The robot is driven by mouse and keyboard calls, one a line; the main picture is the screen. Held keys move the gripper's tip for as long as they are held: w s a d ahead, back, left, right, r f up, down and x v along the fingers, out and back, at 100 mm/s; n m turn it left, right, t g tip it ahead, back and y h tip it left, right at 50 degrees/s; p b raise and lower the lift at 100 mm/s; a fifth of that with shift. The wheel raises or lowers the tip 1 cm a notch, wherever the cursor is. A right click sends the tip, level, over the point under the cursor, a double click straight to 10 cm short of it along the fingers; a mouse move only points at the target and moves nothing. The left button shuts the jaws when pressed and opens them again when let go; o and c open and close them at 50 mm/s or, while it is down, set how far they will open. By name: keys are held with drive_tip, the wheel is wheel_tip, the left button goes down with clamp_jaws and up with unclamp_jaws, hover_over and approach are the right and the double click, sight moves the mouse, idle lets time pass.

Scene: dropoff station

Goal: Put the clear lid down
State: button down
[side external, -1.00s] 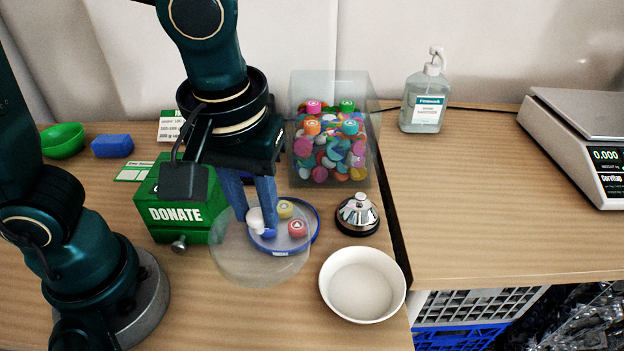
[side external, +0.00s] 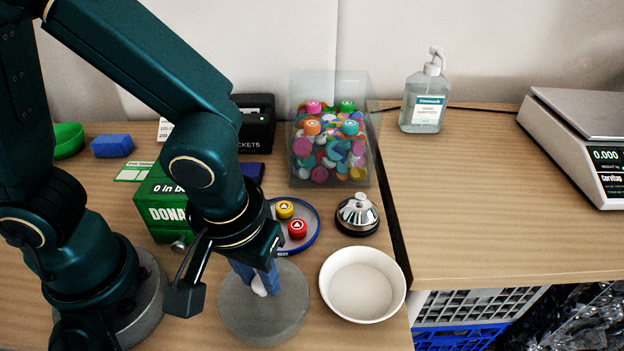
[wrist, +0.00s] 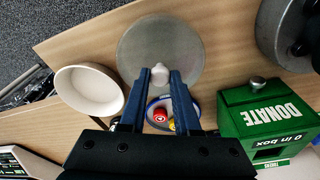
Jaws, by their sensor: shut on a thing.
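The clear lid (side external: 236,318) is a round, see-through grey disc with a white knob (wrist: 159,73). My gripper (side external: 257,280) is shut on the knob, with its blue fingers on either side of it. The lid looks level, low over or on the wooden table in front of the blue-rimmed dish; I cannot tell whether it touches. In the wrist view the lid (wrist: 160,42) lies beyond my fingertips (wrist: 155,78). The dish (side external: 313,240) is uncovered and holds a yellow cap (side external: 284,209) and a red cap (side external: 297,228).
A white bowl (side external: 362,287) stands close right of the lid. A bell (side external: 357,214) and a clear bin of colored caps (side external: 330,150) stand behind. The green donation box (side external: 160,205) is partly behind my arm. A gap splits the table from the counter with the scale (side external: 590,140).

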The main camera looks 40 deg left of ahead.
sight(256, 305)
drive_tip(key=shift+f, duration=0.3)
drive_tip(key=shift+f, duration=0.1)
drive_tip(key=c, duration=0.6)
unclamp_jaws()
wheel_tip(256, 305, up, 12)
drive_tip(key=s, duration=0.2)
drive_tip(key=shift+w+a+f+m+t+h, duration=0.15)
drive_tip(key=shift+w+a+m+t, duration=0.4)
drive_tip(key=shift+a, duration=1.2)
drive_tip(key=shift+w+a+r+m+t+h, duration=0.15)
drive_tip(key=shift+a+m+t, duration=0.7)
drive_tip(key=shift+a, duration=0.95)
drive_tip(key=shift+w+a+f+m+t+h, duration=0.15)
drive_tip(key=shift+w+a+m+t, duration=0.4)
drive_tip(key=shift+a, duration=1.2)
drive_tip(key=shift+s+m, duration=0.2)
drive_tip(key=shift+m, duration=0.05)
